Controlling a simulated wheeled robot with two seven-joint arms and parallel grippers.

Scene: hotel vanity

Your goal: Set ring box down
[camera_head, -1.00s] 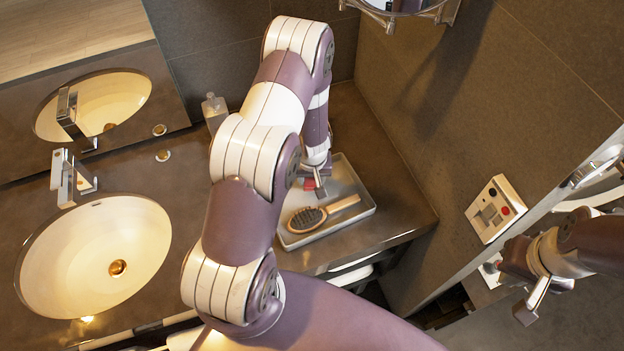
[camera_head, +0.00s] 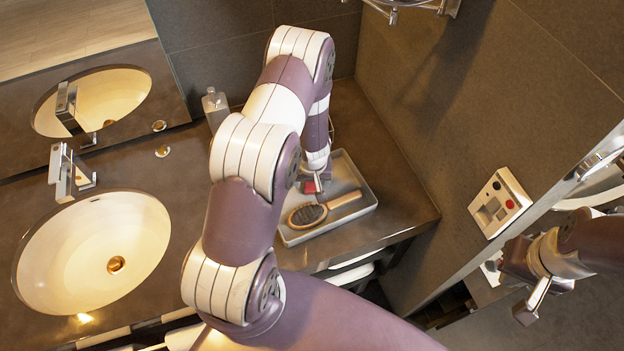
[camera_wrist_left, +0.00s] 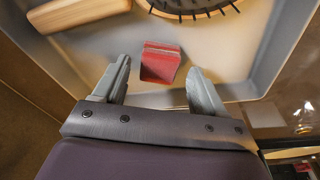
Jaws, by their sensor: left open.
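The ring box (camera_head: 309,187) is a small red block in the grey tray (camera_head: 371,206) on the counter. In the left wrist view the ring box (camera_wrist_left: 160,66) lies between the two fingers with a gap on each side. My left gripper (camera_head: 318,184) is low over the tray; in its wrist view the gripper (camera_wrist_left: 158,72) is open. The arm partly hides the box in the head view. My right gripper (camera_head: 530,303) is at the right edge, away from the tray; its finger gap is unclear.
A wooden hairbrush (camera_head: 308,215) lies in the tray in front of the ring box. A sink (camera_head: 60,240) with a faucet is at the left, and a clear bottle (camera_head: 214,105) stands behind my arm. A wall with a socket panel (camera_head: 500,203) bounds the right.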

